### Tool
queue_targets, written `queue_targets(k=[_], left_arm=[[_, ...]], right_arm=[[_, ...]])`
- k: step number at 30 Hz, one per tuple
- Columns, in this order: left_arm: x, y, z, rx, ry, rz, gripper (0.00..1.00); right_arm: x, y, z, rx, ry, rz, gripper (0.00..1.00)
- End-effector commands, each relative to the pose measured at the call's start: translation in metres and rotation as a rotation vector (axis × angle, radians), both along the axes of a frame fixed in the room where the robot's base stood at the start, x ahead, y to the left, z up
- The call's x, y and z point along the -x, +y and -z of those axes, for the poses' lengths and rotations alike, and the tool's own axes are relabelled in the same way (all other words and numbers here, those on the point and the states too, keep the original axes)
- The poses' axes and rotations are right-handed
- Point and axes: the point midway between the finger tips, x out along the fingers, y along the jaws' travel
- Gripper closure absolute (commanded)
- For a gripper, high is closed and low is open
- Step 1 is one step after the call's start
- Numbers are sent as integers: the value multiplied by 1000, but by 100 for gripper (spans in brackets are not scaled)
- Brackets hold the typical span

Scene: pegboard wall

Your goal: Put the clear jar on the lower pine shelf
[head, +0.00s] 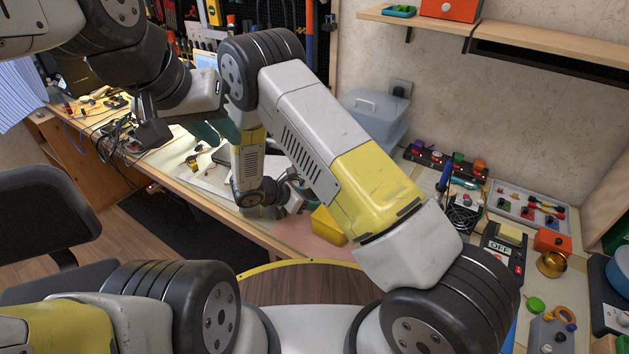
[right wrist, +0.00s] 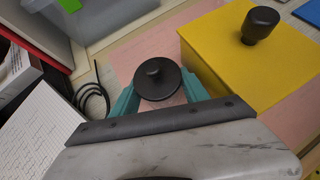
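The clear jar shows in the right wrist view mainly by its round black lid (right wrist: 158,82) with a small knob; a little of its see-through body shows below. My right gripper (right wrist: 160,92) has its two teal fingers on either side of the jar, close to the lid's edge; I cannot tell whether they press on it. In the head view this gripper (head: 294,190) is low over the bench, mostly hidden behind my arm. My left gripper (head: 150,132) is over the bench at the left, its fingers unclear. Pine shelves (head: 545,42) (head: 374,14) are on the wall at upper right.
A yellow box (right wrist: 252,62) with a black knob stands right beside the jar. A lidded clear bin (head: 374,115) is against the wall. An orange box (head: 450,8) sits on the left shelf board; the right board looks bare. Tools and panels crowd the bench's right.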

Motion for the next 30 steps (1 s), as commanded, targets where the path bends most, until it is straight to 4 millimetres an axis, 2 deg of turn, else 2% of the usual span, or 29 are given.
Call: queue_targets(k=[1, 7, 8, 16, 19, 30], left_arm=[[0, 0, 0, 0, 0, 0, 76], [0, 0, 0, 0, 0, 0, 76], [0, 0, 0, 0, 0, 0, 76], [0, 0, 0, 0, 0, 0, 76], [0, 0, 0, 0, 0, 0, 76], [0, 0, 0, 0, 0, 0, 76]], right_arm=[[0, 0, 0, 0, 1, 1, 59], [0, 0, 0, 0, 1, 1, 98], [0, 0, 0, 0, 1, 1, 100], [0, 0, -1, 0, 0, 1, 100], [0, 0, -8, -1, -2, 2, 100], [0, 0, -77, -3, -3, 2, 100]])
